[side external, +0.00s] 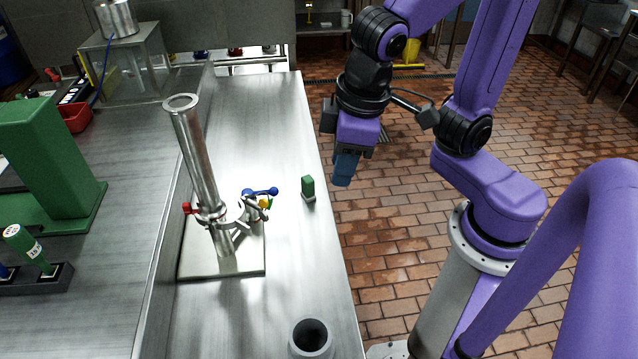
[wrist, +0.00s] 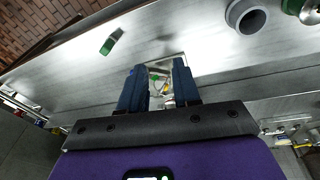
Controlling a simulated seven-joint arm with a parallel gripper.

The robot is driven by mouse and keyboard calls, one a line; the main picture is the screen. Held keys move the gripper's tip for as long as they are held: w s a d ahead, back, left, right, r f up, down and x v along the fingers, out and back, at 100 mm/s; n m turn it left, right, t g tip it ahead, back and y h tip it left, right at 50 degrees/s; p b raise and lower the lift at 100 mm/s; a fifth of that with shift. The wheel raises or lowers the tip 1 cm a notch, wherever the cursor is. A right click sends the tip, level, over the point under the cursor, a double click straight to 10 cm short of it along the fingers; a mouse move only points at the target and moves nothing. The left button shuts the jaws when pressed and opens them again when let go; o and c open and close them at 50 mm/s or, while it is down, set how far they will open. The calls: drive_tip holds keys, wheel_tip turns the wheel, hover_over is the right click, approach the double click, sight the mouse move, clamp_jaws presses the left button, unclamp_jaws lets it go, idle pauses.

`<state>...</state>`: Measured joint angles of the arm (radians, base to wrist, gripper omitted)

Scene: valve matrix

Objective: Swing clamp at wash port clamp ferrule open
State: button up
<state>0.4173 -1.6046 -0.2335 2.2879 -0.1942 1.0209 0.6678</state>
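A steel valve assembly with a tall upright pipe (side external: 197,155) stands on a square base plate (side external: 192,262) on the bench. A ring-shaped steel clamp (side external: 212,217) sits around the pipe's lower end, with a small red part (side external: 187,208) at its left. A blue handle (side external: 260,192) and a small yellow part (side external: 264,204) are on the right side. I cannot tell which joint is the wash port. My gripper (side external: 342,175) is high, right of the assembly and apart from it. In the wrist view my gripper (wrist: 159,88) has its fingers apart and empty, with part of the assembly visible beyond the gap.
A small green block (side external: 308,187) stands right of the assembly near the bench edge. A grey open cylinder (side external: 311,338) stands at the front. A green machine (side external: 45,160) and a dark rack (side external: 35,279) are at left. Bare bench lies behind the assembly.

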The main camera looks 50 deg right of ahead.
drive_tip(key=s+d+f+n+g, duration=0.1)
drive_tip(key=s+d+f+n, duration=0.3)
drive_tip(key=d, duration=0.4)
drive_tip(key=s+n, duration=0.1)
drive_tip(key=s, duration=0.1)
drive_tip(key=shift+s+d+g, duration=0.15)
drive_tip(key=shift+s+g, duration=0.15)
drive_tip(key=shift+g, duration=0.1)
drive_tip(key=shift+s+d, duration=0.2)
drive_tip(key=shift+s, duration=0.05)
drive_tip(key=c, duration=0.4)
drive_tip(key=shift+w+a+n, duration=0.1)
drive_tip(key=shift+a+n, duration=0.1)
drive_tip(key=shift+n, duration=0.2)
clamp_jaws()
drive_tip(key=n+y, duration=0.4)
drive_tip(key=n, duration=0.2)
approach(244, 218)
wheel_tip(244, 218, up, 4)
drive_tip(key=s+d, duration=0.1)
drive_tip(key=s, duration=0.1)
drive_tip(key=x, duration=1)
drive_tip(key=shift+s, duration=0.35)
